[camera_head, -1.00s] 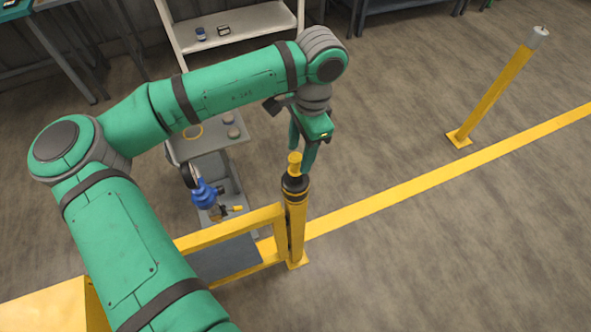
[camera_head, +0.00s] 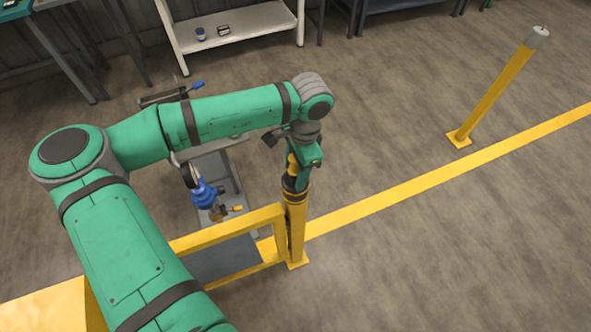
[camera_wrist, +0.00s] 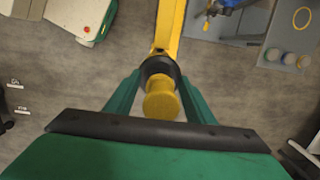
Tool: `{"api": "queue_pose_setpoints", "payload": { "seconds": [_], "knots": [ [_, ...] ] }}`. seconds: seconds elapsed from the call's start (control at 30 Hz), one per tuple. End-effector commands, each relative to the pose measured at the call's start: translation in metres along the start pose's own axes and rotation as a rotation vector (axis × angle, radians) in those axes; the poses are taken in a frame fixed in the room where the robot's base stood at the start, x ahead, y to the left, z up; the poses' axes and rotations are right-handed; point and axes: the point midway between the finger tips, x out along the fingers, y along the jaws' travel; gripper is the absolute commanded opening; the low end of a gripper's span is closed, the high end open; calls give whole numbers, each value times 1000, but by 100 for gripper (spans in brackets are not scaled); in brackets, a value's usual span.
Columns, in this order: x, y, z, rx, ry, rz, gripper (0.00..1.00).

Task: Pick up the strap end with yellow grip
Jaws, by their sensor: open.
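The strap end's yellow grip (camera_head: 292,164) stands upright on top of a black collar (camera_head: 294,184) at the head of the yellow post (camera_head: 296,228). In the wrist view the round yellow grip (camera_wrist: 161,100) lies between my two green fingers, with the black collar (camera_wrist: 158,68) just beyond it. My gripper (camera_head: 299,176) is open, pointing down around the grip, with one finger on each side. In the wrist view there seems to be a gap between the grip and each finger (camera_wrist: 160,95). The lower part of the grip is partly hidden.
A yellow rail (camera_head: 235,229) joins the post on the left. A grey cart (camera_head: 228,180) with a blue device (camera_head: 204,193) stands behind the rail. Another yellow post (camera_head: 492,92) stands at the far right beside a yellow floor line (camera_head: 430,182). The floor between is clear.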

Motion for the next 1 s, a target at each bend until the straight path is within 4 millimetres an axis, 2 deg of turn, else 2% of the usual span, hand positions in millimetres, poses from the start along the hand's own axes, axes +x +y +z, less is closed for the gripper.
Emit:
{"api": "queue_pose_setpoints", "payload": {
  "seconds": [0.07,0.1,0.2,0.3,0.73,0.93,1.0],
  "knots": [
    [0,0,0,0,0,0,49],
    [0,0,0,0,0,0,44],
    [0,0,0,0,0,0,20],
    [0,0,0,0,0,0,1],
    [-8,0,1,0,1,0,1],
    [-33,0,4,0,1,-2,1],
    [-44,10,4,2,3,-1,1]
  ]
}}
